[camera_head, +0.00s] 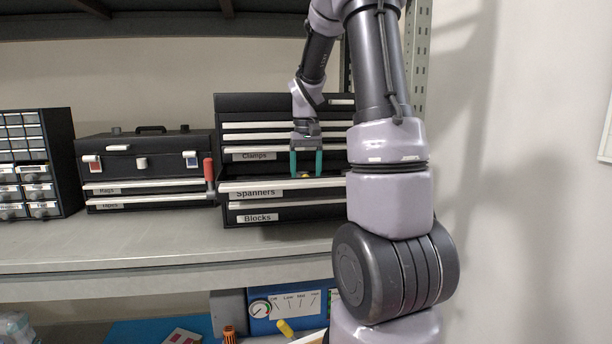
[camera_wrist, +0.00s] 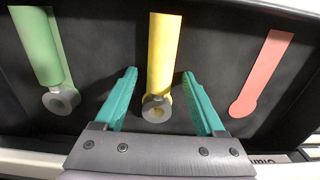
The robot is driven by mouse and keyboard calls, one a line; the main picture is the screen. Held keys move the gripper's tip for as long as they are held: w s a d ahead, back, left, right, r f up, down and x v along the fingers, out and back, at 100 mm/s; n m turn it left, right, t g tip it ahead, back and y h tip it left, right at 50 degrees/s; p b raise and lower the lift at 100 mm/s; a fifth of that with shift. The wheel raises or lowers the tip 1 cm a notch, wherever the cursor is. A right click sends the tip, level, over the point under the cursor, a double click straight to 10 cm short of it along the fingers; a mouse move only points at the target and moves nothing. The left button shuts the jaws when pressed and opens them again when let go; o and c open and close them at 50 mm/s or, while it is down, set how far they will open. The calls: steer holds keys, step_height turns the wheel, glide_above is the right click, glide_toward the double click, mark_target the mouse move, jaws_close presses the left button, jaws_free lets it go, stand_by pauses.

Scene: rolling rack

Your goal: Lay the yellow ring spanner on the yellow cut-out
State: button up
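The yellow ring spanner (camera_wrist: 163,55) lies in the open Spanners drawer (camera_head: 283,186), with its grey ring end nearest my gripper. It lies along the yellow cut-out, which it mostly covers; a little yellow shows beside the ring. I cannot tell how exactly the two line up. My gripper (camera_wrist: 158,74) is open, with one teal finger on each side of the spanner and a gap on both sides. In the head view my gripper (camera_head: 306,173) points down into the drawer, and only a bit of yellow shows between its fingers.
A green spanner (camera_wrist: 39,48) lies on a green cut-out at the left of the drawer. A red cut-out (camera_wrist: 264,72) at the right is bare. A toolbox (camera_head: 146,160) and a red-handled tool (camera_head: 209,173) stand left of the drawer cabinet. The shelf front (camera_head: 130,245) is clear.

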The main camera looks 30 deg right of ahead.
step_height(320, 180, up, 11)
stand_by(0.7)
steer(key=shift+f, duration=0.1)
steer(key=s+a+r+t+y, duration=0.1)
steer(key=s+a+t, duration=0.2)
steer(key=s+a, duration=0.3)
steer(key=s+a+r+m+t+y, duration=0.1)
steer(key=s+a+t, duration=0.3)
steer(key=s, duration=0.9)
steer(key=a, duration=0.3)
steer(key=shift+s+a+r, duration=0.2)
steer(key=shift+s+r, duration=0.1)
